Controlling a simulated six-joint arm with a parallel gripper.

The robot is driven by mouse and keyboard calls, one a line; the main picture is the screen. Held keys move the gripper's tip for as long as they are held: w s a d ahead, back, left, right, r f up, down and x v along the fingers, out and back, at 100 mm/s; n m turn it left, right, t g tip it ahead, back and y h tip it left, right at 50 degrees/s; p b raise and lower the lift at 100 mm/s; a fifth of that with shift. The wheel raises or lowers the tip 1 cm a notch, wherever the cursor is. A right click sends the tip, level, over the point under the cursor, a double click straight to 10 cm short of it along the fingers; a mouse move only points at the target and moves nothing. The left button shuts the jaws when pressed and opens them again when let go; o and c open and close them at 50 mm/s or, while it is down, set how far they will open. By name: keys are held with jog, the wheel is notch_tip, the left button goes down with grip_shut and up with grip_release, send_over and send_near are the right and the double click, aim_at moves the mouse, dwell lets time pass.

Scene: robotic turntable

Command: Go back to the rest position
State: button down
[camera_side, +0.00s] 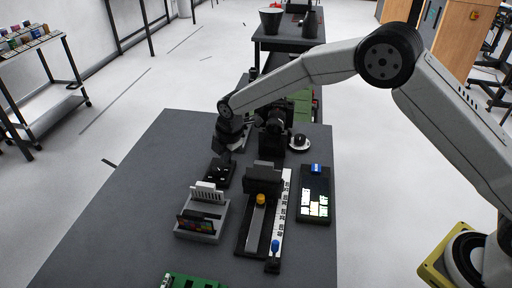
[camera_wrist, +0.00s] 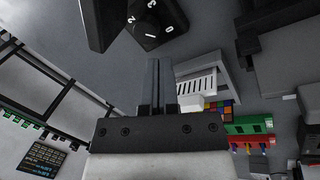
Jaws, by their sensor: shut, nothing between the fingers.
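My gripper (camera_wrist: 158,82) shows in the wrist view with its two dark fingers together and nothing between them. In the side view my gripper is at the end of my arm, over the far part of the dark table (camera_side: 110,225), and its fingertips are hard to make out. In the wrist view a black dial block with white numbers (camera_wrist: 150,20) lies beyond the fingertips, apart from them. The small black box (camera_side: 220,171) below my wrist in the side view may be the same block.
A grey holder (camera_side: 198,233) with a white slotted piece (camera_side: 207,191) stands near the table's middle. Beside it are a black slider fixture with a yellow knob (camera_side: 261,199) and a black panel with a blue switch (camera_side: 315,204). A green board (camera_side: 190,281) lies in front.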

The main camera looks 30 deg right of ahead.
dwell(0.3)
jog(key=s+d+r+m, duration=0.6)
jog(key=s+d+m, duration=0.4)
jog(key=s+d, duration=0.15)
jog(key=s+d+m, duration=0.3)
jog(key=s+m, duration=0.2)
jog(key=s, duration=0.3)
jog(key=s+d+m, duration=0.4)
jog(key=s+m, duration=0.2)
jog(key=s, duration=0.3)
jog(key=shift+s+d+r+h, duration=0.15)
jog(key=shift+s+d+h, duration=0.1)
jog(key=shift+h, duration=0.15)
